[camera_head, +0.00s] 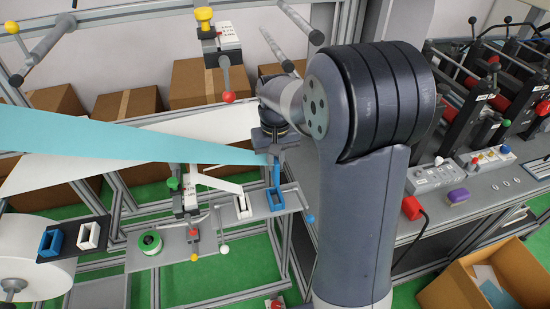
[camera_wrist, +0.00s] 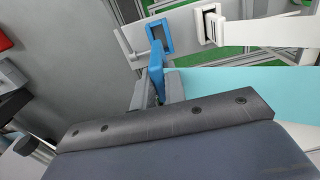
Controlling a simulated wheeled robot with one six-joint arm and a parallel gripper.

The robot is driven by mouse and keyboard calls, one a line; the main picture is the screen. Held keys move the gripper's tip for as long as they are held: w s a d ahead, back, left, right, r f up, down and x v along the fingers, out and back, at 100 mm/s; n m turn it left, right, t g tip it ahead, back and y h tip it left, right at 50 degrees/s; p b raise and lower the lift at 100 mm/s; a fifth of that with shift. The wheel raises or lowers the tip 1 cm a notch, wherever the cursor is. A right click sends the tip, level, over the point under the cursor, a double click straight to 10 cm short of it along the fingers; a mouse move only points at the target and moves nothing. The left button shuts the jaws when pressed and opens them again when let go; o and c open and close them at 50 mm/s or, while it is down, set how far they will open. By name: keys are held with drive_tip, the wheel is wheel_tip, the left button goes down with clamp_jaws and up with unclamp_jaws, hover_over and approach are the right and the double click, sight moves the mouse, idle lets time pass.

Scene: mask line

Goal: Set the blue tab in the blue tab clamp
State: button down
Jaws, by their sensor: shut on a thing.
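My gripper (camera_head: 277,152) is shut on the blue tab (camera_head: 276,176), which hangs below the fingers at the narrow end of a teal sheet (camera_head: 150,138). The blue tab clamp (camera_head: 275,200), a blue rectangular frame, sits on a grey shelf just below the tab. In the wrist view, the tab (camera_wrist: 157,58) stands out beyond my gripper (camera_wrist: 154,90), and its tip appears close to the clamp (camera_wrist: 160,37). I cannot tell whether tab and clamp touch. The fingers hide part of the tab.
A white clamp (camera_head: 242,207) stands left of the blue one, with a white strip (camera_head: 218,181) leading to it. Another blue frame (camera_head: 50,243) and white frame (camera_head: 88,235) sit on a dark plate at left. A bench (camera_head: 465,205) with devices is at right.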

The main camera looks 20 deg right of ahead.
sight(275, 184)
drive_tip(key=shift+f+b, duration=3.35)
drive_tip(key=shift+f, duration=1.4)
drive_tip(key=shift+f, duration=0.3)
drive_tip(key=c, duration=1.4)
unclamp_jaws()
drive_tip(key=shift+o, duration=0.2)
wheel_tip(275, 184, up, 11)
drive_tip(key=shift+f+b, duration=0.1)
drive_tip(key=shift+b, duration=0.2)
